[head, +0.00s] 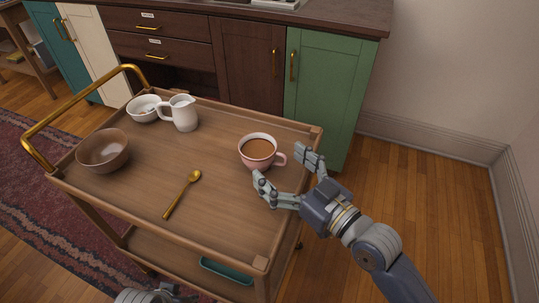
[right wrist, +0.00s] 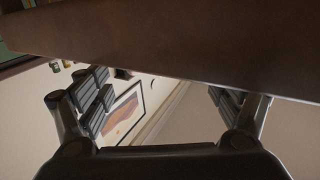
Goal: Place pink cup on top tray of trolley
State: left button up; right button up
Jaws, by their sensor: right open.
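The pink cup (head: 257,161), filled with brown liquid, stands upright on the top tray of the wooden trolley (head: 225,212), near its right side. Its handle points right. My right gripper (head: 287,173) is open just right of and in front of the cup, with its fingers either side of the handle area and nothing between them. Whether a finger touches the cup is unclear. In the right wrist view the open fingers (right wrist: 165,105) show, with no cup visible. Part of my left arm's end (head: 150,296) shows at the bottom edge; its fingers cannot be made out.
The tray also holds a brown bowl (head: 103,151), a white bowl (head: 145,108), a white jug (head: 184,114) and a golden spoon (head: 181,194). A teal tray (head: 226,271) lies on the lower shelf. Cabinets (head: 330,88) stand behind. The tray's front right is clear.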

jog(key=v, duration=0.6)
pick_arm(q)
jog(key=shift+w+d+f, duration=0.1)
jog(key=shift+w+f, duration=0.15)
jog(key=shift+f, duration=0.05)
pick_arm(e)
jog(key=shift+v, duration=0.75)
pick_arm(q)
jog(key=shift+s, duration=0.25)
pick_arm(e)
jog(key=shift+s, duration=0.1)
